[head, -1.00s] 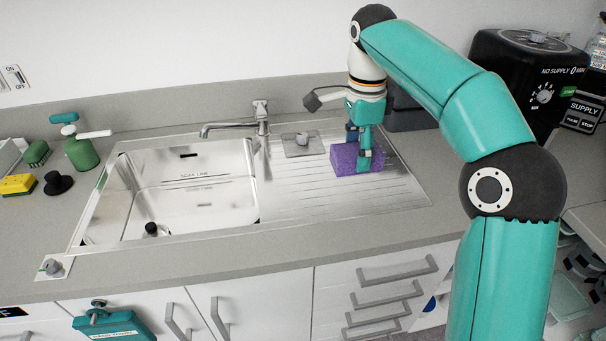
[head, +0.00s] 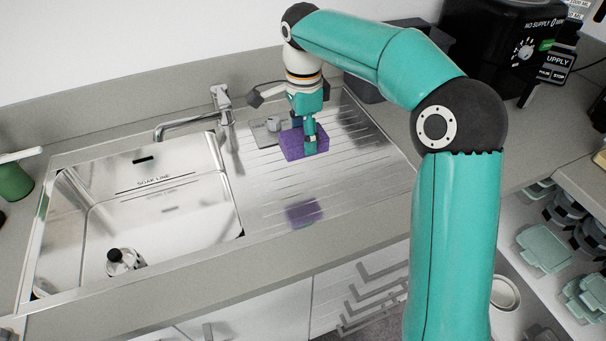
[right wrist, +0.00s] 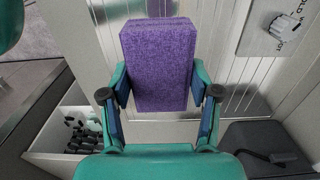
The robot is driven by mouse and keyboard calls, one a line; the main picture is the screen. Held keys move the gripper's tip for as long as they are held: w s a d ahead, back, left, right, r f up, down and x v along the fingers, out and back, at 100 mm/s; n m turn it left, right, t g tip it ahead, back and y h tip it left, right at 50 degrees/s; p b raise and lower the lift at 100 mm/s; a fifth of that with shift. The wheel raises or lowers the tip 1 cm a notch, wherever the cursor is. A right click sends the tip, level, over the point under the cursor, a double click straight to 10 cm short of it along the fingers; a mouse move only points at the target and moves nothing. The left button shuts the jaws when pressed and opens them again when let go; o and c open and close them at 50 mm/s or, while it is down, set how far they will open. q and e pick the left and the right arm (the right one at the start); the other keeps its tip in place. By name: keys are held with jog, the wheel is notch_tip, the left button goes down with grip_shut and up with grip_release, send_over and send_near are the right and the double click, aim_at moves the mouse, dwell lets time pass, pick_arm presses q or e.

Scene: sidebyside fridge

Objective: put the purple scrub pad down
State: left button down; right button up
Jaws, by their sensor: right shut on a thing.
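The purple scrub pad (head: 292,146) is a block over the ribbed steel draining board (head: 345,165), right of the sink basin. My right gripper (head: 304,138) is shut on it from above, with a finger on each side. A purple patch, seemingly its reflection, shows on the steel apart from the pad, so the pad looks held above the board. In the right wrist view, the pad (right wrist: 160,62) sits between both fingers (right wrist: 161,92). My left gripper is out of view.
The sink basin (head: 150,215) and faucet (head: 195,122) are left of the pad. A plate with a knob (head: 270,126) is just behind it. A black dispenser (head: 505,45) stands at the back right. Open shelves with containers (head: 545,248) are at the lower right. The board's front is clear.

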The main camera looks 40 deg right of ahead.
aim_at(304, 183)
notch_tip(304, 183, down, 12)
jog(key=shift+s+r, duration=0.1)
jog(key=shift+r, duration=0.05)
dwell(0.3)
jog(key=o, duration=1.1)
jog(key=shift+r, duration=0.1)
notch_tip(304, 183, up, 12)
